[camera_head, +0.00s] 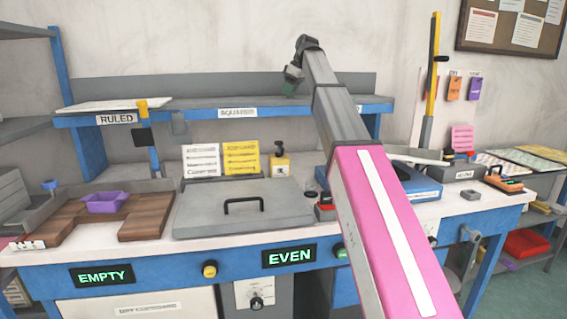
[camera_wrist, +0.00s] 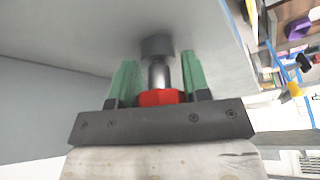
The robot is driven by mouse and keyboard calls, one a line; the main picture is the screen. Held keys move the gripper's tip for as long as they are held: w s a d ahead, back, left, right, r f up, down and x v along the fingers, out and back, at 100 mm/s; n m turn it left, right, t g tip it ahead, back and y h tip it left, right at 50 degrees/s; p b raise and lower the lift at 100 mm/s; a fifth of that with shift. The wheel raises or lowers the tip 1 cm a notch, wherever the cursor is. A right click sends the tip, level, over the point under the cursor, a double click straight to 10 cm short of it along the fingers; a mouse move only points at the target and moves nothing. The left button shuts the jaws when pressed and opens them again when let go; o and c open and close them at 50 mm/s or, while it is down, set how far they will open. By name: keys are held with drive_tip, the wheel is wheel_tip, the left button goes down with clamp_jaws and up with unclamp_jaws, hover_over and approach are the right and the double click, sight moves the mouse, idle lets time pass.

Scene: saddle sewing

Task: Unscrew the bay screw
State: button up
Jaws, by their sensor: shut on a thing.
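In the wrist view, the bay screw (camera_wrist: 160,98) has a red head and a shiny metal shank that runs up to a dark round collar against a grey surface. My gripper (camera_wrist: 158,75) has its two green fingers on either side of it, shut on the screw, with the red head close to the palm. Whether the shank still sits in the collar is hard to tell. In the head view my gripper (camera_head: 291,84) is small, by the upper shelf (camera_head: 300,108) right of the label SQUARED; the screw cannot be made out there.
A grey lidded box (camera_head: 243,208) with a black handle and a purple tray (camera_head: 106,202) on a wooden board stand on the bench. A blue case (camera_head: 410,185) is right of my arm. Lit signs read EMPTY and EVEN.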

drive_tip(key=n+g, duration=0.1)
drive_tip(key=n, duration=0.2)
drive_tip(key=shift+s, duration=0.1)
idle(0.3)
drive_tip(key=o, duration=1.5)
drive_tip(key=shift+o, duration=0.3)
drive_tip(key=shift+r, duration=2.5)
